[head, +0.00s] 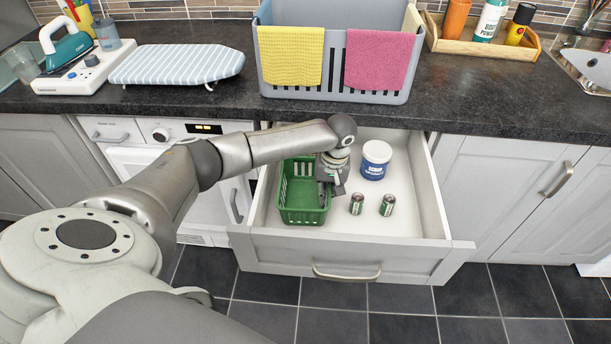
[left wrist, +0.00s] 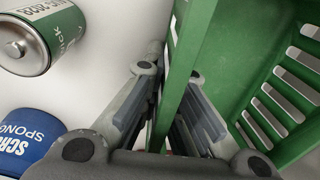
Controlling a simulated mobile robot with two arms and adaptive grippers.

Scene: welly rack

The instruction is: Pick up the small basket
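The small basket (head: 303,213) is green, with slotted walls, and stands upright in the left part of the open drawer. My left gripper (head: 328,189) reaches down at its right wall in the head view. In the left wrist view, the fingers of my left gripper (left wrist: 168,105) lie on either side of the green basket wall (left wrist: 187,50), one inside and one outside. They look open, with the wall between them; contact with the wall cannot be made out. My right gripper is not in view.
In the drawer (head: 420,200), a blue-and-white tub (head: 375,161) and two small batteries (head: 357,204) (head: 388,205) stand to the right of the basket. A large grey basket (head: 337,62) with yellow and pink cloths stands on the counter above.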

